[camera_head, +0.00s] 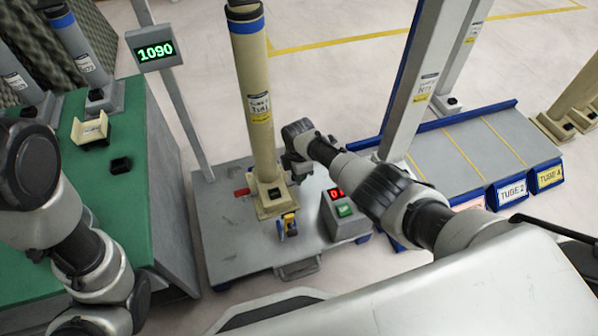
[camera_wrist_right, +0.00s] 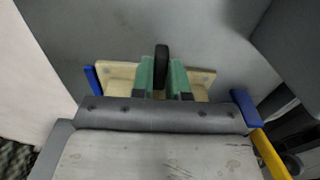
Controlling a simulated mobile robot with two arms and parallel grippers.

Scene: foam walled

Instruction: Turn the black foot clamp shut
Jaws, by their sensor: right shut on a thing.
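A tall beige tube (camera_head: 254,100) stands upright in a beige foot (camera_head: 272,210) on a grey plate. A small black part (camera_head: 274,193) shows on this foot, and a red handle (camera_head: 242,192) sticks out at its left. In the right wrist view the black foot clamp (camera_wrist_right: 161,62) stands between the two green fingertips of my right gripper (camera_wrist_right: 161,78), which is shut on it, with the beige foot (camera_wrist_right: 118,75) behind. In the head view my right gripper (camera_head: 292,168) is beside the tube's right side, low down; its fingertips are hard to make out. My left gripper is out of view.
A yellow and blue part (camera_head: 289,224) sits at the foot's front. A grey box with a green button (camera_head: 345,211) stands to its right. A display reading 1090 (camera_head: 155,49) is behind left. A green table (camera_head: 150,150) is left, labelled bays (camera_head: 512,192) right.

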